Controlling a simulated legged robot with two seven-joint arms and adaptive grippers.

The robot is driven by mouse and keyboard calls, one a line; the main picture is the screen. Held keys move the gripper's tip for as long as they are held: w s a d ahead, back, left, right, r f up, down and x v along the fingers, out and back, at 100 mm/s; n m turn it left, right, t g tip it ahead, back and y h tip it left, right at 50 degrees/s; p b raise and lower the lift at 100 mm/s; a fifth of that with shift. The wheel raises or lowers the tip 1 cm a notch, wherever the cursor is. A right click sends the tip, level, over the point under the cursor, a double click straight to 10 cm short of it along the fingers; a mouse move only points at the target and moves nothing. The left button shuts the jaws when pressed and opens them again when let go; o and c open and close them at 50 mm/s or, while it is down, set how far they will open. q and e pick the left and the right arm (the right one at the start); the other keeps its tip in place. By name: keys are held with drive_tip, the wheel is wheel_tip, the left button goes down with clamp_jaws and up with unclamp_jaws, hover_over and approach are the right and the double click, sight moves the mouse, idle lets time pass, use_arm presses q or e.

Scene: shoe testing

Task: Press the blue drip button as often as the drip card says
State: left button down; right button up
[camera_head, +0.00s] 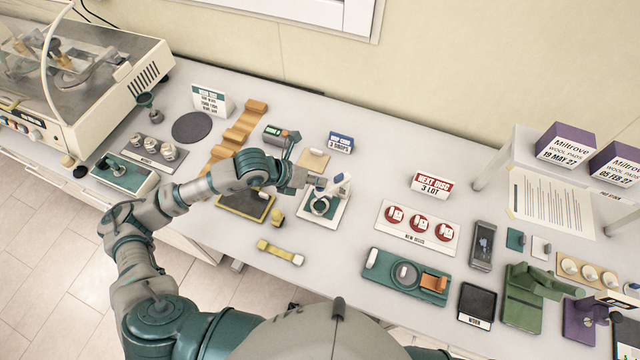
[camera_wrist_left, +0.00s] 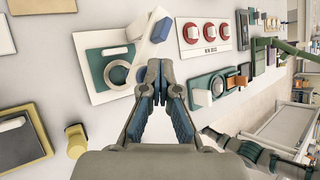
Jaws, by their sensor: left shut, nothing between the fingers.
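The drip card (camera_head: 341,142) is a blue and white block reading "3 DROPS" at the back of the table. In front of it a white plate (camera_head: 312,218) carries a green pad with a grey ring and a tilted white dispenser with the blue drip button (camera_head: 337,178). The button also shows in the left wrist view (camera_wrist_left: 160,30). My left gripper (camera_head: 312,182) is shut and empty, close to the left of the dispenser; its fingertips (camera_wrist_left: 156,72) hang above the plate's near edge in the wrist view. Contact with the button cannot be seen. My right gripper cannot be made out.
A yellow-edged tray (camera_head: 262,213) and a yellow tool (camera_head: 280,252) lie to the left and in front. Red discs on a white board (camera_head: 410,241) and a green device (camera_head: 380,270) stand to the right. Table between them is bare.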

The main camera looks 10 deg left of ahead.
use_arm(q)
drive_tip(key=shift+a+r+p, duration=0.1)
drive_tip(key=shift+r+p, duration=0.3)
drive_tip(key=shift+r, duration=0.45)
drive_tip(key=shift+r+p, duration=1.35)
drive_tip(key=shift+r, duration=1.2)
